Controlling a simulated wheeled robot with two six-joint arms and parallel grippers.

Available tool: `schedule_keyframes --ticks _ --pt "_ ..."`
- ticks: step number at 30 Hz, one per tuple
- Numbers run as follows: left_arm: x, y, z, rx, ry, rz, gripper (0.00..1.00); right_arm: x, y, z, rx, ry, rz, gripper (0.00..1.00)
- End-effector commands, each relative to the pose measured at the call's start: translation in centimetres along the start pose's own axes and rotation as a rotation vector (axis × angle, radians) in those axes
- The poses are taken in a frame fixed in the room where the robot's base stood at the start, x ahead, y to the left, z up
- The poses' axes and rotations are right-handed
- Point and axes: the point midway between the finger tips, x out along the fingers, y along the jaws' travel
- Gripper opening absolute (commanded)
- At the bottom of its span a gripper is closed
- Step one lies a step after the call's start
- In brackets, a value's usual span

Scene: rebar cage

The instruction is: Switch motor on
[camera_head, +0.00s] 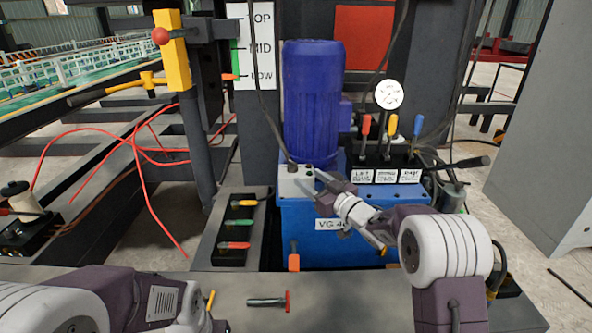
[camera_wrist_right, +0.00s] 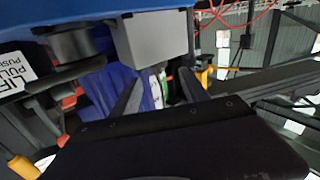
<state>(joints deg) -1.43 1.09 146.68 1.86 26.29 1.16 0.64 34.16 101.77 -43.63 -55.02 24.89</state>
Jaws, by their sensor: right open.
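The blue motor (camera_head: 312,100) stands upright on the blue power unit (camera_head: 300,235). A small light grey switch box (camera_head: 295,183) sits at the motor's foot; a dark spot shows on its front. My right gripper (camera_head: 318,174) reaches in from the right, its fingertips close to the box's right side. I cannot tell whether they touch. In the right wrist view the two fingers are apart and empty, with the grey box (camera_wrist_right: 150,38) just beyond them and the blue motor (camera_wrist_right: 108,92) behind.
Three levers with red, yellow and blue handles (camera_head: 392,127) and a gauge (camera_head: 389,94) stand right of the motor. A left tray holds coloured-handled tools (camera_head: 238,222). A red-ended tool (camera_head: 270,301) lies on the front bench. A grey cabinet (camera_head: 545,130) is at right.

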Motion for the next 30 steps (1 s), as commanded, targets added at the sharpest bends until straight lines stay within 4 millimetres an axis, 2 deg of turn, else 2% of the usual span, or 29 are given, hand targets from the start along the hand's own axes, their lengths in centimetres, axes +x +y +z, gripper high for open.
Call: schedule_keyframes --ticks 1,3,9,10,11,15,24,30 --pt "-2.2 0.0 -0.2 0.0 0.0 0.0 0.36 1.0 -0.1 -1.0 0.002 -0.004 -0.003 0.53" --pt "-3.9 0.1 -0.4 0.0 0.001 0.0 0.36 2.3 0.0 -1.2 0.002 -0.004 -0.003 0.53" --pt "-7.5 0.1 -0.8 0.0 0.001 0.0 0.36 5.2 0.0 -0.9 0.001 -0.003 -0.001 0.53" --pt "-7.4 0.1 -0.8 0.0 0.001 0.0 0.36 5.5 0.0 -0.6 0.0 -0.002 -0.001 0.53" --pt "-6.4 0.1 -0.7 0.0 0.001 0.0 0.36 6.0 -0.1 0.1 -0.002 0.001 -0.002 0.53" --pt "-6.0 0.1 -0.6 0.0 0.0 0.0 0.36 7.2 -0.1 0.1 -0.002 0.001 0.0 0.53" --pt "-6.0 0.1 -0.6 0.0 0.0 0.0 0.36 7.5 0.0 -0.1 -0.001 0.0 0.001 0.53" --pt "-6.0 0.1 -0.6 0.0 0.0 0.0 0.36 7.5 0.0 -0.1 -0.001 0.0 0.001 0.0"
